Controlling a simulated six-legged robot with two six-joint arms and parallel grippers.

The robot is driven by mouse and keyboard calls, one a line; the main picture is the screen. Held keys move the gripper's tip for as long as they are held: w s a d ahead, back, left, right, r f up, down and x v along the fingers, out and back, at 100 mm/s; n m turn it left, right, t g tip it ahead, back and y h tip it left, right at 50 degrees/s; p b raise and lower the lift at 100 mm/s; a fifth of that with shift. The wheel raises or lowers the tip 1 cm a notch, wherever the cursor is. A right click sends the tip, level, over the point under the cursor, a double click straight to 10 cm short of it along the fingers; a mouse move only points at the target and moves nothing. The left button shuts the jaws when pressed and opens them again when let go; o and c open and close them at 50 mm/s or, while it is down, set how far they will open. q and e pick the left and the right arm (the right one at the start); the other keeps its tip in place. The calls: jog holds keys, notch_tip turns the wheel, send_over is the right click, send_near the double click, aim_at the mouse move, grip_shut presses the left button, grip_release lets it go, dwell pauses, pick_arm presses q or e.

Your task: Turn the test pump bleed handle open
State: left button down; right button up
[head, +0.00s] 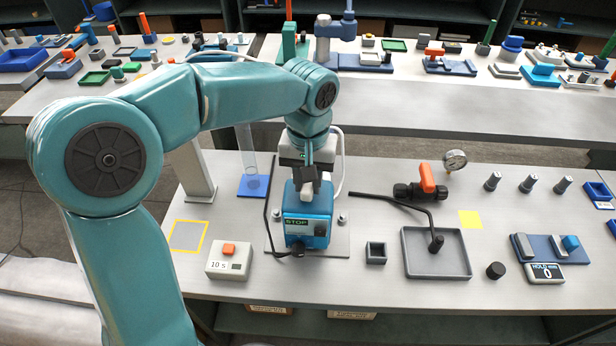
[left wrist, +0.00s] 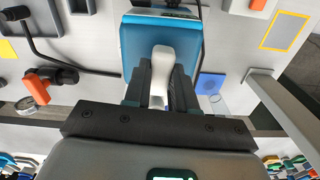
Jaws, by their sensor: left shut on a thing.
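The test pump (head: 306,222) is a blue box with a small screen reading STOP, on a grey plate near the bench's middle. It also shows in the left wrist view (left wrist: 132,48). A white handle (left wrist: 161,62) stands out from its blue face there; I take it as the bleed handle. My left gripper (head: 308,182) reaches down onto the pump from above. Its dark fingers lie on both sides of the white handle in the left wrist view (left wrist: 160,92), shut on it. The fingers partly hide the handle in the head view. My right gripper is not in view.
A black valve with an orange lever (head: 427,178), a gauge (head: 455,160) and a grey tray (head: 415,265) are to the right. A timer box with an orange button (head: 229,260) is left of the pump. A thin black rod (head: 268,195) stands close beside it.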

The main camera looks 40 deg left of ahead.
aim_at(308, 184)
pick_arm(q)
jog(key=shift+n, duration=0.5)
jog(key=c, duration=0.9)
grip_release()
notch_tip(308, 184, up, 16)
jog(key=p, duration=0.3)
jog(key=shift+r, duration=0.2)
